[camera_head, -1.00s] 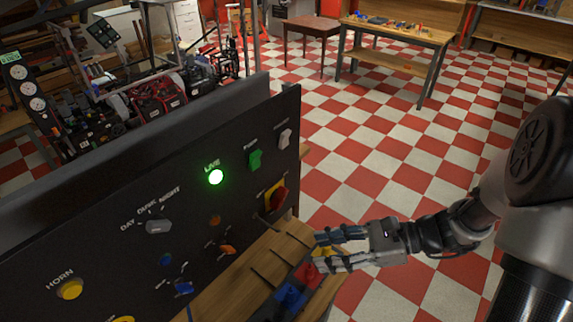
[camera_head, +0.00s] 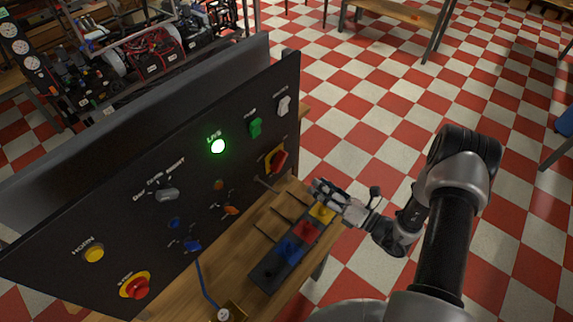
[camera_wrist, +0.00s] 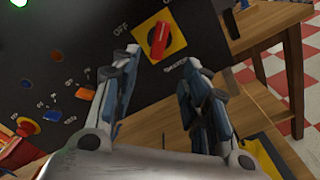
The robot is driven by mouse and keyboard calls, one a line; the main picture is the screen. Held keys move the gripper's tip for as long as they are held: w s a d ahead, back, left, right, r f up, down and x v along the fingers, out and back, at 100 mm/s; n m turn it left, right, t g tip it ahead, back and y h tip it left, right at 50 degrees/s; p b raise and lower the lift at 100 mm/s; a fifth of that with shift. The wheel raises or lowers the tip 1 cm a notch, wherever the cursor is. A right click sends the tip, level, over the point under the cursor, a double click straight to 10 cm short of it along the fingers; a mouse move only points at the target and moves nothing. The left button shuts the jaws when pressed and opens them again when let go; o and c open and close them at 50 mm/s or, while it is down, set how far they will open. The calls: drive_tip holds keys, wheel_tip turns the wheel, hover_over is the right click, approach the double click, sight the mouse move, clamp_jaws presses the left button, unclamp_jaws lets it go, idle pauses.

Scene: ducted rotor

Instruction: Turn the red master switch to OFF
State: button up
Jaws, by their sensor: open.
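The red master switch (camera_head: 278,160) is a red handle on a yellow plate at the lower right of the black panel (camera_head: 120,215). My gripper (camera_head: 322,190) is open and empty, to the right of and below the switch in the head view. In the wrist view its fingers (camera_wrist: 155,75) spread on either side below the switch, apart from it.
A tray (camera_head: 267,273) of coloured blocks lies on the wooden bench below my gripper. Open checkered floor lies to the right.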

sight(283, 163)
drive_tip(key=x, duration=1.3)
drive_tip(key=shift+w+a, duration=0.15)
drive_tip(key=shift+c, duration=0.2)
clamp_jaws()
